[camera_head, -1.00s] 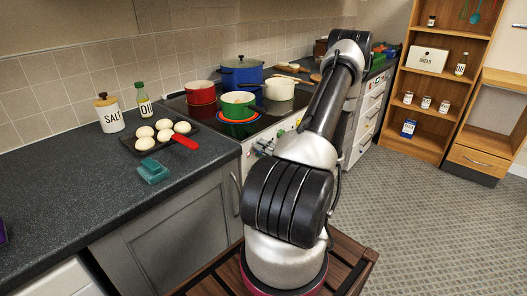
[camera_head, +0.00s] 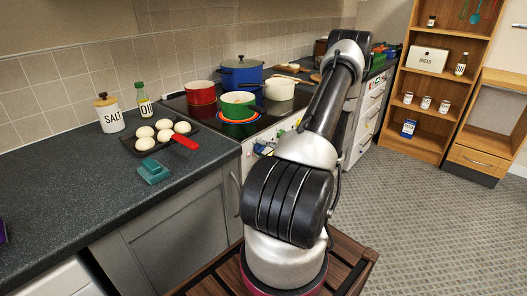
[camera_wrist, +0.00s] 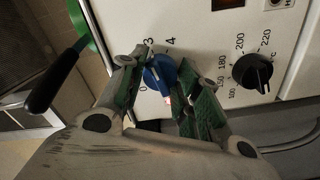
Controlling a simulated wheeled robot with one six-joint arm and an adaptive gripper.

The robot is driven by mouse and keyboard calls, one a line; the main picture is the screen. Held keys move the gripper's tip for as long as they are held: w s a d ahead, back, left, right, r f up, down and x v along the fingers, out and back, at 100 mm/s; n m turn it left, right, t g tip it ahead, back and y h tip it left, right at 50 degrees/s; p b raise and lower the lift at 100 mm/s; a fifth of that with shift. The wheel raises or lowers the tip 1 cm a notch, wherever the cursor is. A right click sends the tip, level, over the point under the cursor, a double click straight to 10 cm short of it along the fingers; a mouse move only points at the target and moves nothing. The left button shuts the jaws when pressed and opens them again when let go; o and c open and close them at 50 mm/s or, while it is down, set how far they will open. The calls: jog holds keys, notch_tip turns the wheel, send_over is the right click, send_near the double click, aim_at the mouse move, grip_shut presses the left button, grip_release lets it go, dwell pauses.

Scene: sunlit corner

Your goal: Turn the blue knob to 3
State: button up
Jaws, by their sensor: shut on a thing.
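The blue knob (camera_wrist: 160,74) is on the white stove front in the wrist view. The printed numbers 3 and 4 show just above it and a 0 at its lower left. A pale mark on the knob seems to lie on the side near the 3, but its exact setting is hard to read. My gripper (camera_wrist: 161,84) has its green-padded fingers on both sides of the knob, shut on it. In the head view my arm hides most of the gripper and the stove front.
A black temperature knob (camera_wrist: 253,72) sits right of the blue one. Pots, including a red pot (camera_head: 201,93) and a blue pot (camera_head: 241,72), stand on the stove top. Open carpet (camera_head: 425,210) is at right.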

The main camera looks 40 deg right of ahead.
jog(key=shift+m, duration=0.3)
jog(key=o, duration=1.1)
jog(key=shift+c, duration=0.2)
jog(key=shift+s, duration=0.1)
jog(key=s+d, duration=0.1)
jog(key=s, duration=1)
jog(key=shift+s, duration=0.4)
